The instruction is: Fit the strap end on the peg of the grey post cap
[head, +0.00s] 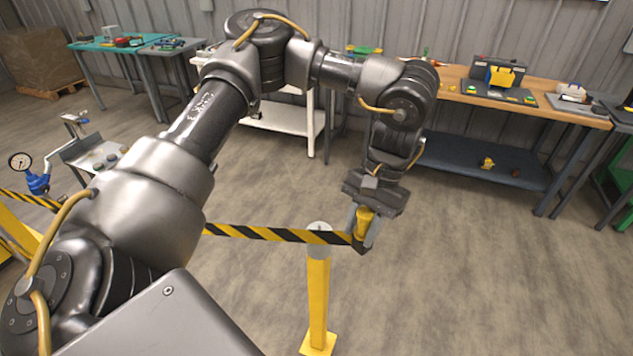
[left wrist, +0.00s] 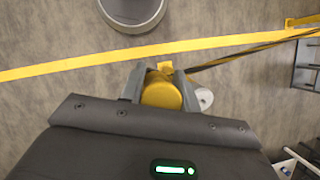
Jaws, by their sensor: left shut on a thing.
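My left gripper (head: 362,236) points down and is shut on the yellow strap end (head: 365,213). In the left wrist view the strap end (left wrist: 162,94) sits between the two grey fingers (left wrist: 161,84). The black and yellow striped strap (head: 262,233) runs from the left to the gripper. The grey post cap (head: 319,227) tops a yellow post (head: 318,285), just left of the gripper in the head view. A pale grey disc, apparently the cap (left wrist: 204,98), is partly hidden beside a finger in the wrist view. The peg cannot be made out. My right gripper is not in view.
A wooden bench (head: 565,110) with several items stands at the back right. A white cart (head: 280,119) and a teal-topped table (head: 100,44) stand farther back. A blue gauge device (head: 38,183) is at the left. The floor right of the post is clear.

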